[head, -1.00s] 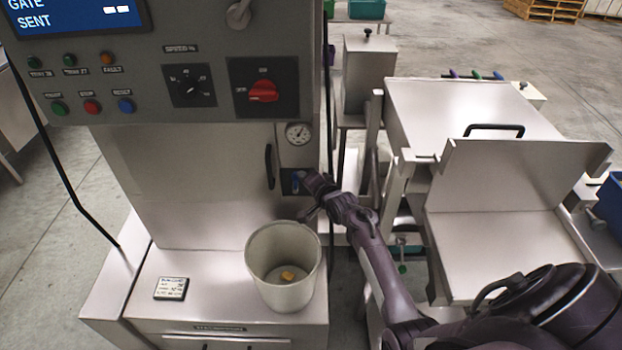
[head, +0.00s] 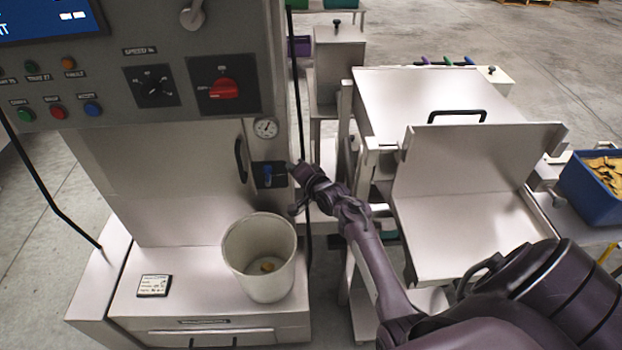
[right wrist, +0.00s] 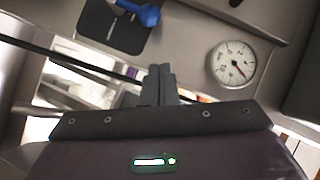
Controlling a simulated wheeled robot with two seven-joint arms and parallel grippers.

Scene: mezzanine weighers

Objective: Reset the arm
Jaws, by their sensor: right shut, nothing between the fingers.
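My right arm reaches in from the lower right of the head view. My right gripper (head: 297,190) is beside the machine's lower right side, in front of the blue valve lever (head: 268,174) and a little right of it. In the right wrist view the fingers (right wrist: 160,84) are together with nothing between them. The blue lever (right wrist: 138,12) shows there above the fingers, apart from them. The pressure gauge (right wrist: 232,63) is to their right. My left gripper is not in view.
A pale bucket (head: 260,252) with a small yellowish piece inside stands on the machine's base ledge, just below my right gripper. A small label card (head: 154,286) lies left of it. A steel hopper (head: 470,165) stands right of my arm. A blue crate (head: 590,190) is at the far right.

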